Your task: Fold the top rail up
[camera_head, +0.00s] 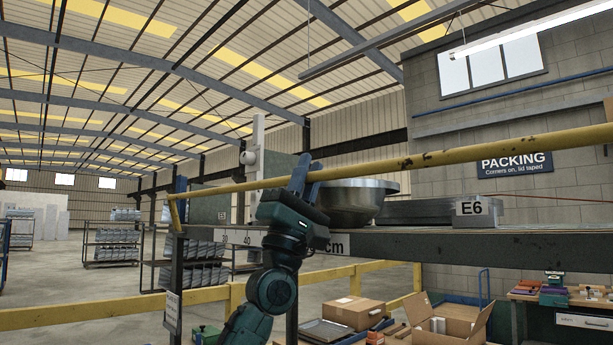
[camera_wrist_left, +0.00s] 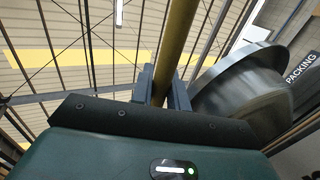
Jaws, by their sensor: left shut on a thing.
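The top rail (camera_head: 420,160) is a worn yellow bar. It runs across the front of the rack's upper shelf, above the shelf edge, from a bracket at the left post to the right picture edge. My left gripper (camera_head: 308,174) comes up from below and is shut on the rail. In the left wrist view the rail (camera_wrist_left: 178,40) passes between the two fingers (camera_wrist_left: 163,88). The rail's right end is out of view. My right gripper is not in view.
A metal bowl (camera_head: 352,203) stands on the shelf (camera_head: 430,246) close behind my left gripper. A bin marked E6 (camera_head: 478,212) is to its right. A lower yellow rail (camera_head: 120,309) crosses below. Cardboard boxes (camera_head: 355,312) sit beneath the shelf.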

